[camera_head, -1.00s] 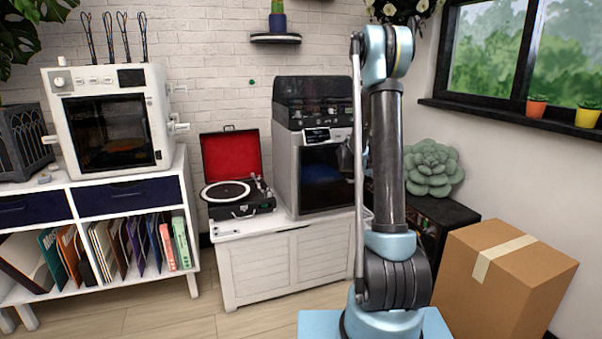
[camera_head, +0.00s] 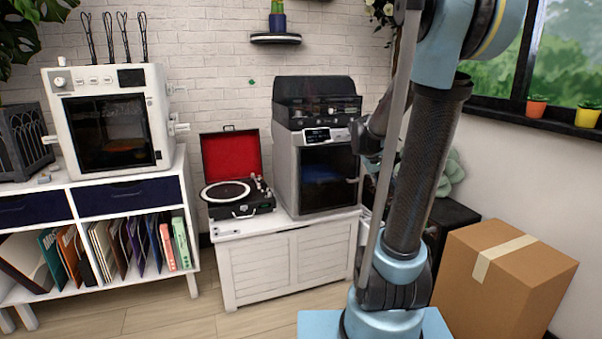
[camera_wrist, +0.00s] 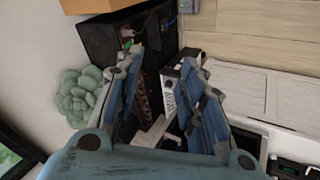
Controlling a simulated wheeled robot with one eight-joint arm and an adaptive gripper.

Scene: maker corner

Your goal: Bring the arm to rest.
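My arm rises at the right of the head view, its dark upper link leaning to the right and its blue elbow near the top edge. My gripper (camera_wrist: 160,64) shows in the wrist view with its two fingers spread apart and nothing held between them. Below the fingers are the black cabinet (camera_wrist: 105,38) and some small items that are hard to make out. In the head view a dark part of my arm shows in front of the 3D printer's right side; the fingers cannot be made out there.
The grey printer (camera_head: 300,160) and a record player (camera_head: 238,207) stand on a white chest (camera_head: 262,268). A cardboard box (camera_head: 490,290) stands at the right, near the green succulent (camera_wrist: 78,98). A white shelf (camera_head: 190,235) with a white machine (camera_head: 110,120) is at the left. Floor shows in front.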

